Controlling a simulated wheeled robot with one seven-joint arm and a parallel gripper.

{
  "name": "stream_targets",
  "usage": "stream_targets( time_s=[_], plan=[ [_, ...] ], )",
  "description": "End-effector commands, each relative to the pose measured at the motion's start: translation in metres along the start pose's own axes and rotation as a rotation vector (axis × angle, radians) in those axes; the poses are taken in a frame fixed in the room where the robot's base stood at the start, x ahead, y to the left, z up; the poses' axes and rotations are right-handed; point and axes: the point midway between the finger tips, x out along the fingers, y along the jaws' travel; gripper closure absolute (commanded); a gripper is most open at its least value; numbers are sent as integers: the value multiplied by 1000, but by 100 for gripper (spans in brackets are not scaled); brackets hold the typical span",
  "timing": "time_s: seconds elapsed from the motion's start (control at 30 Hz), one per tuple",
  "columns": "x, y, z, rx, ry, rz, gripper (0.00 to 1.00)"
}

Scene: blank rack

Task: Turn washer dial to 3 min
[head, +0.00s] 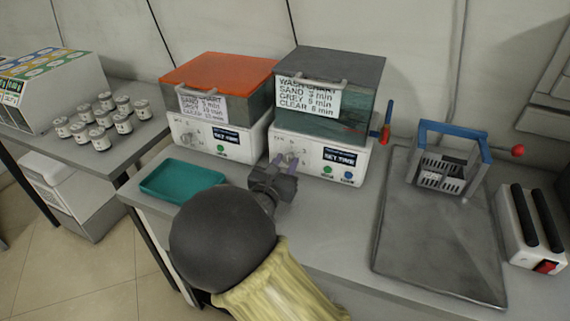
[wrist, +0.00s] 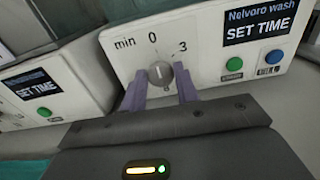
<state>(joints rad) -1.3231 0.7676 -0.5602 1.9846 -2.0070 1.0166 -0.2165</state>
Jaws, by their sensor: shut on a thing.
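The washer (head: 321,151) is a white base panel under a dark grey-lidded tank, marked "Nelvaro wash" and "SET TIME" in the wrist view. Its round grey dial (wrist: 160,74) is on the left of that panel. A "min" label is at upper left, 0 above and 3 at upper right. A pale mark on the dial looks near upright, toward 0. My gripper (head: 284,165) is at this panel, with its two purple fingers on either side of the dial, shut on it. The dial's lower part is partly hidden by the fingers.
A green button (wrist: 233,65) and a blue button (wrist: 273,57) sit right of the dial. An orange-lidded machine (head: 210,135) stands at left, with a teal tray (head: 182,181) before it. A blue-handled basket (head: 446,165) stands on a grey board (head: 430,250) at right.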

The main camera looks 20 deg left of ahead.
Motion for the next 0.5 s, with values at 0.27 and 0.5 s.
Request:
stream_targets(
  time_s=[0.27, 0.5],
  plan=[
    [0, 0, -3, 92, 2, 0, 92],
    [0, -2, -6, 260, 1, -1, 92]
  ],
)
